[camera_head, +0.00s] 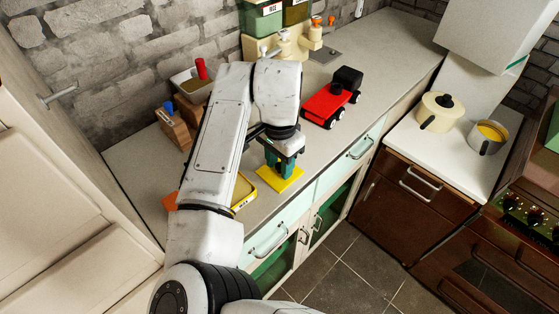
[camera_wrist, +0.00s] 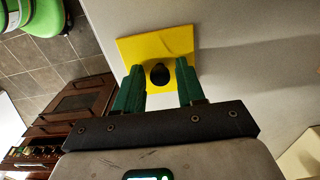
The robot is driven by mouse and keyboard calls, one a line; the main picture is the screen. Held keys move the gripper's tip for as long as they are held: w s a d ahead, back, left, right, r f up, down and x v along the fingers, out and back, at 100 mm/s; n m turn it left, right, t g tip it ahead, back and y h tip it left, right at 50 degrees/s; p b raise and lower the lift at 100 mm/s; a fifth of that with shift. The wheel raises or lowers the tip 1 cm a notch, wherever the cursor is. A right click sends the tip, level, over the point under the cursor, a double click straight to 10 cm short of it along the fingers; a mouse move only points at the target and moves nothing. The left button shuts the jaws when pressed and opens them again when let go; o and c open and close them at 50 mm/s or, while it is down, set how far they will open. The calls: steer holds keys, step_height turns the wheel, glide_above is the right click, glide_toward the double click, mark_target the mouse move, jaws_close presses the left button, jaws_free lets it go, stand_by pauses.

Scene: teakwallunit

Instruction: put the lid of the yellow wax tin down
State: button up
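The lid of the yellow wax tin is a flat yellow square (camera_head: 283,180) under my gripper, at the counter's front part. It appears to lie flat on the counter. The wrist view shows the yellow lid (camera_wrist: 150,48) with a dark round knob (camera_wrist: 160,74). My gripper (camera_head: 280,168) points down over it. Its green fingers (camera_wrist: 160,88) stand on either side of the knob, with a visible gap to each finger. A yellow-rimmed tin (camera_head: 243,205) sits left of the lid, partly hidden by my arm.
A red toy truck (camera_head: 331,100) stands to the right on the counter (camera_head: 380,77). A wooden block with coloured tools (camera_head: 173,125) stands at the left, an orange thing (camera_head: 170,201) at the front left. The counter's front edge is close to the lid.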

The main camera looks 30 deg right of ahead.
steer(key=shift+o, duration=0.5)
steer(key=shift+r, duration=0.1)
step_height(320, 180, up, 12)
steer(key=b, duration=0.1)
